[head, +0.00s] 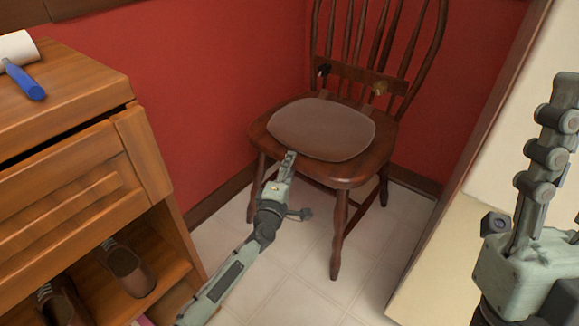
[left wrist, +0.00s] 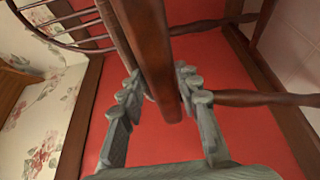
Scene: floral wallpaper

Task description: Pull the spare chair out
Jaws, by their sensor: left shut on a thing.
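The spare chair (head: 348,174) is dark brown wood with a spindle back and a brown seat pad (head: 322,128). It stands upright in the corner, its front turned toward me. My left gripper (head: 289,158) is at the front edge of the seat. In the left wrist view the fingers of my left gripper (left wrist: 160,88) sit on both sides of the dark wooden seat edge (left wrist: 150,45), shut on it. The fingertips are partly hidden behind the wood. My right gripper (head: 540,190) is raised at the right edge, partly out of frame, apart from the chair.
A wooden cabinet (head: 75,110) stands at left, with a blue-handled roller (head: 25,80) on top and shoes (head: 127,268) on its lower shelf. Red walls (head: 215,90) close in behind the chair. A pale panel (head: 440,260) stands at right. The tiled floor (head: 280,270) in front is clear.

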